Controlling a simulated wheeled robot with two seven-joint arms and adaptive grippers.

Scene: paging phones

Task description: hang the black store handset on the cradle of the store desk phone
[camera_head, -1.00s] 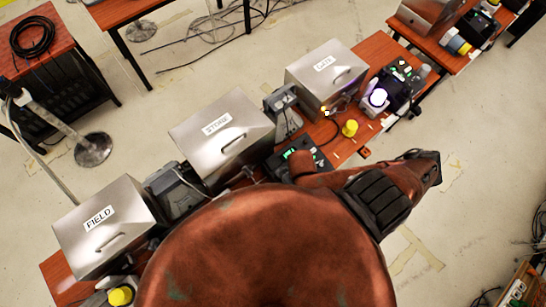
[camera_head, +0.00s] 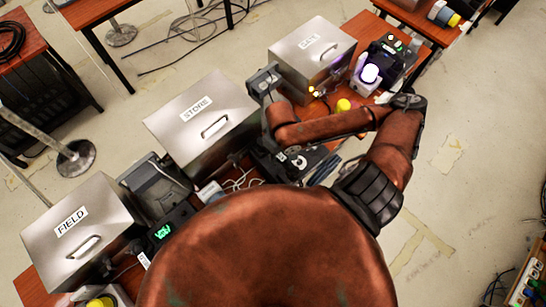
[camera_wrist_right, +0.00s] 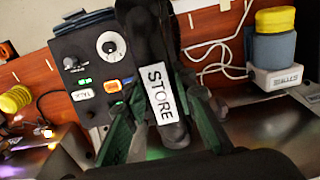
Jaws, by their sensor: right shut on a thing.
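The black store handset, labelled STORE (camera_wrist_right: 161,92), fills the middle of the right wrist view. My right gripper (camera_wrist_right: 160,108) is shut on it, one green-padded finger on each side. The store desk phone (camera_wrist_right: 95,65) is a dark unit with a white dial, a round knob and lit buttons, just left of the handset. The handset hides its right side, so I cannot tell whether handset and cradle touch. In the head view the phone (camera_head: 302,163) shows partly under my right forearm, and the handset is hard to make out. My left gripper is not in view.
The steel STORE box (camera_head: 205,112) stands behind the phone, between the FIELD box (camera_head: 80,235) and another steel box (camera_head: 310,50). A yellow-topped lamp on a white base (camera_wrist_right: 275,50) and loose white cables (camera_wrist_right: 215,60) lie right of the handset. Another yellow lamp (camera_head: 343,105) stands nearby.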

